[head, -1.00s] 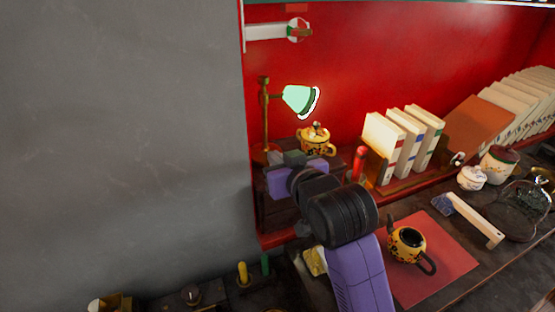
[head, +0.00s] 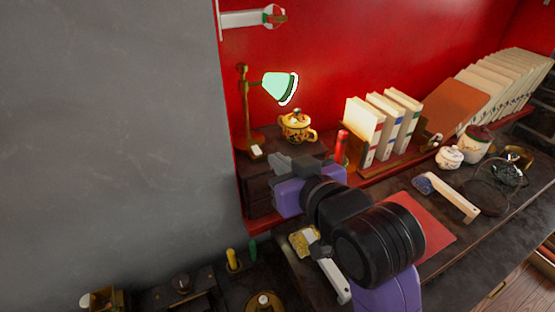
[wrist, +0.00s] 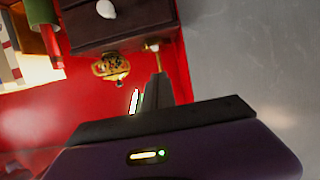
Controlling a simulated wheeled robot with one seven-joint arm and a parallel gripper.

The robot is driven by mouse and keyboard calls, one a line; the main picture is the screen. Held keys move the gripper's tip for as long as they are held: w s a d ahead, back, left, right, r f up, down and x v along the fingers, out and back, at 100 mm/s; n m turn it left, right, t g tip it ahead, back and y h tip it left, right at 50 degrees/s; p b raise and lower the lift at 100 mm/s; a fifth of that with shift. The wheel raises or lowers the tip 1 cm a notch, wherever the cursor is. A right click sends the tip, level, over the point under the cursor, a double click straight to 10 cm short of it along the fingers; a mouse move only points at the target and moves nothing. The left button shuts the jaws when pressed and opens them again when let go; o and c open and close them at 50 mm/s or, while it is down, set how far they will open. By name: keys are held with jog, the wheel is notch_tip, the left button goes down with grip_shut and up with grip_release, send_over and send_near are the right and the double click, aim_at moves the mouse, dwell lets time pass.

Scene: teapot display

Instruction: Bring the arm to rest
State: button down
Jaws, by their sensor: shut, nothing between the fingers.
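My gripper (head: 283,163) is shut and empty, in front of the small dark cabinet (head: 262,172) in the head view. Its dark fingers (wrist: 156,90) also show in the wrist view, above the purple hand. My arm reaches up from the bottom of the head view, bent, with its black joints over the counter. A yellow patterned teapot (head: 297,126) stands on the cabinet just behind the gripper, apart from it. It also shows upside down in the wrist view (wrist: 112,67).
A lamp with a green shade (head: 278,86) stands on the cabinet. White books (head: 385,125) stand to the right. A red mat (head: 435,232) is partly covered by my arm. A brush (head: 448,193) and lidded jars (head: 475,143) lie beyond. A grey wall (head: 110,140) fills the left.

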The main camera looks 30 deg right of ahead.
dwell(0.3)
notch_tip(320, 180, up, 5)
jog(key=t, duration=0.4)
jog(key=s+f+g, duration=0.1)
jog(key=s+f, duration=0.6)
jog(key=s, duration=0.4)
jog(key=s+f+g, duration=0.1)
jog(key=s+f, duration=0.5)
jog(key=s, duration=0.6)
jog(key=s+f+g, duration=0.1)
jog(key=s+f, duration=0.6)
jog(key=s, duration=0.5)
jog(key=shift+d+f+g, duration=0.2)
jog(key=shift+f+g, duration=0.15)
jog(key=shift+g, duration=0.05)
